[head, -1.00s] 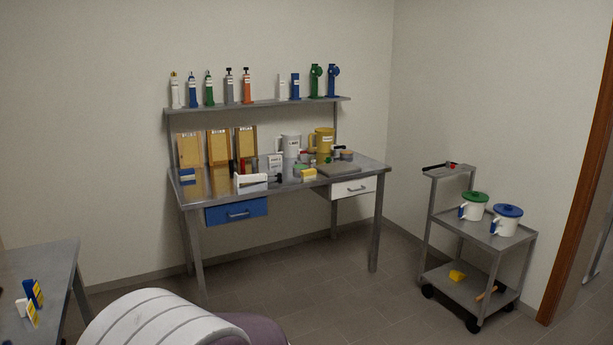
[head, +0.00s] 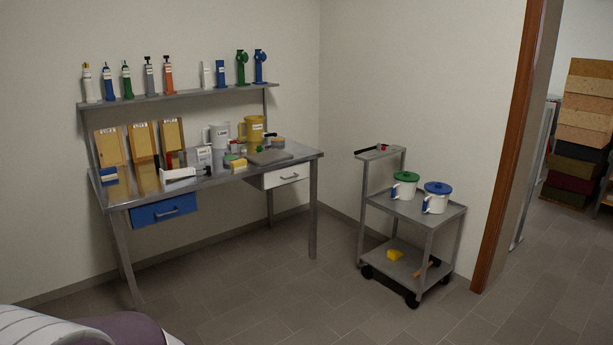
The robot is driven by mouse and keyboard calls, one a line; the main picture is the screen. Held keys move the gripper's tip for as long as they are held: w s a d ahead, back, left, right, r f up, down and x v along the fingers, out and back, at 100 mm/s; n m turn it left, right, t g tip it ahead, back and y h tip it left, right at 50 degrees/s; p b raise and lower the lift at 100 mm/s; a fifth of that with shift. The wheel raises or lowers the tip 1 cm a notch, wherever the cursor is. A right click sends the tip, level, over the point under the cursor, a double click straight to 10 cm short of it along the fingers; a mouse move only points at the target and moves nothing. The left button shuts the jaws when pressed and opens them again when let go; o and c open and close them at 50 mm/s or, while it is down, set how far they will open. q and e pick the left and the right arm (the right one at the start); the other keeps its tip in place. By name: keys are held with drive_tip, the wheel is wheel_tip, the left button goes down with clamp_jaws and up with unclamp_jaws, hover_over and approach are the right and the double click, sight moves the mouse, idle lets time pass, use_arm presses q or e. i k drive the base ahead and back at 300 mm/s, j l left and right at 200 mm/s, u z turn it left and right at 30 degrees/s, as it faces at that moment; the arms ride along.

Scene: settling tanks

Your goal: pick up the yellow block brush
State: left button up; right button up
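A small yellow block (head: 237,163) with a pale lower part lies near the front edge of the steel workbench (head: 222,176), right of a white holder. Another small yellow object (head: 394,255) lies on the lower shelf of the trolley. Both are too small to tell for sure which is the block brush. Neither gripper is in view.
The workbench holds upright boards (head: 110,146), a white jug (head: 217,135) and a yellow jug (head: 253,127). The trolley (head: 409,207) carries lidded pots (head: 404,187). A doorway (head: 513,150) opens at right. Floor (head: 300,300) before the bench and trolley is clear.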

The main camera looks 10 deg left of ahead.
sight(240, 163)
drive_tip(key=i+j+u, duration=0.1)
drive_tip(key=i, duration=0.5)
drive_tip(key=i+u, duration=0.1)
drive_tip(key=i, duration=0.45)
drive_tip(key=i+u, duration=0.1)
drive_tip(key=i, duration=0.5)
drive_tip(key=i+u, duration=0.1)
drive_tip(key=i, duration=0.5)
drive_tip(key=i+l+u, duration=0.15)
drive_tip(key=i, duration=0.45)
drive_tip(key=i+l+u, duration=0.1)
drive_tip(key=i, duration=0.45)
drive_tip(key=i+l+u, duration=0.1)
drive_tip(key=i+l, duration=0.2)
drive_tip(key=i, duration=0.3)
